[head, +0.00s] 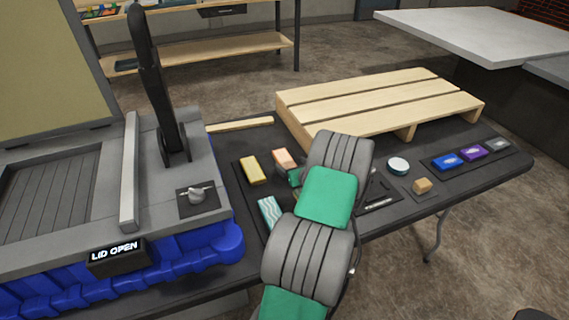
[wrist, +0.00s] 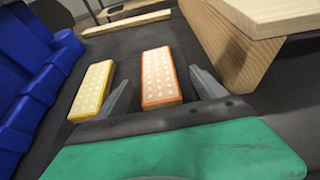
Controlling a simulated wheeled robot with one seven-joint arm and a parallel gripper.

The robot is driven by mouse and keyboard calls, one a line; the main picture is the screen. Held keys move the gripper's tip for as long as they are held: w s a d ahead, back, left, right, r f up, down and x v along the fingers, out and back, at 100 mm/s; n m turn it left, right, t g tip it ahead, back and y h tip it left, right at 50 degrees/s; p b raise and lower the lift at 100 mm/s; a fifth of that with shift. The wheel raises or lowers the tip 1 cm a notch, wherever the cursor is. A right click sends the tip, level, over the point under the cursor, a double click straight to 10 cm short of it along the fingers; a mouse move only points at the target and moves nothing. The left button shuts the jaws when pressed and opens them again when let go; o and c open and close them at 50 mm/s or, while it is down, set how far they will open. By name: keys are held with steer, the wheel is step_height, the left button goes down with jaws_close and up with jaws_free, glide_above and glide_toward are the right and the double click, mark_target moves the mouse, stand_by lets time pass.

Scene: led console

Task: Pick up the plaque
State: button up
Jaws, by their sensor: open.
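A flat, orange-edged plaque (head: 284,159) with a pale, dotted top lies on the dark table mat, just beyond my arm. In the wrist view, this plaque (wrist: 161,76) is ahead of my gripper (wrist: 159,84). My gripper is open, with one grey finger to each side of the plaque's near part; I cannot tell whether either touches it. A similar yellow plaque (head: 253,170) lies to its left and also shows in the wrist view (wrist: 92,91), outside the left finger. My arm hides most of my gripper in the head view.
A wooden pallet (head: 380,105) stands close on the right. A blue-and-grey console (head: 212,243) with a "LID OPEN" display (head: 116,252) is on the left. A teal wavy-patterned block (head: 270,213) lies nearer. A round white-topped item (head: 398,166) and a small tan block (head: 422,186) lie right.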

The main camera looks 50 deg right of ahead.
mark_target(286, 161)
steer(key=x, duration=0.4)
steer(key=shift+w, duration=0.4)
steer(key=shift+c, duration=0.2)
steer(key=shift+s, duration=0.1)
steer(key=c, duration=1.5)
